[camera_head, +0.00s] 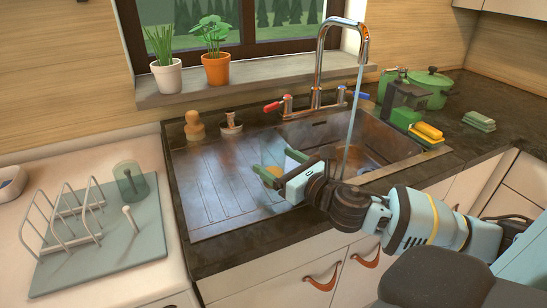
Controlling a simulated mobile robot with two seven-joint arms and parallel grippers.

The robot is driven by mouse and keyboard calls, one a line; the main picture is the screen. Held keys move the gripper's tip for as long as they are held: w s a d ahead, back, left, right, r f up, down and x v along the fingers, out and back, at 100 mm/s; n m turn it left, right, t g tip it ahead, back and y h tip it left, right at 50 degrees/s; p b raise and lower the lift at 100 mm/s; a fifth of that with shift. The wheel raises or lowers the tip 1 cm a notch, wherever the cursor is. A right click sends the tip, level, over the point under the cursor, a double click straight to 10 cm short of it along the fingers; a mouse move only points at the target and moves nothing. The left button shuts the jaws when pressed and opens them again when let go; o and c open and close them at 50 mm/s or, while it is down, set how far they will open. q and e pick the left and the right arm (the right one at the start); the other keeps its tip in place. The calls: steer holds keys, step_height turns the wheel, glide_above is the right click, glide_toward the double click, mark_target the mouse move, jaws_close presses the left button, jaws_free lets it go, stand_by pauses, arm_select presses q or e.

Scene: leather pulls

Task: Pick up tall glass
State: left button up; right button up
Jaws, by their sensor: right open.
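A greenish see-through glass (130,183) stands at the back right of the drying mat, at the far left. It seems to sit over a white peg. My right gripper (275,163) is above the sink's steel drainboard, well to the right of that glass, with its jaws apart. A small yellow-orange thing shows between or behind its fingers; I cannot tell what it is. The left gripper is not in view.
The drying mat (110,252) has white wire racks and a peg (130,219). Water runs from the tap (318,62) into the basin (375,140). Two potted plants stand on the sill (230,92). A green pot (431,86) and sponges (427,132) are at the right.

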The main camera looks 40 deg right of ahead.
mark_target(270, 157)
steer(key=w, duration=0.3)
steer(key=shift+a+r, duration=0.1)
steer(key=shift+a, duration=0.05)
steer(key=shift+w, duration=0.4)
steer(key=shift+c, duration=0.4)
steer(key=c, duration=1.1)
steer(key=shift+r, duration=0.1)
steer(key=shift+r+p, duration=0.55)
steer(key=shift+r, duration=0.75)
steer(key=s+a+r, duration=0.2)
steer(key=s+a, duration=0.8)
steer(key=a, duration=0.2)
steer(key=shift+s+a+p, duration=0.15)
steer(key=shift+a+p, duration=0.1)
steer(key=shift+p, duration=0.2)
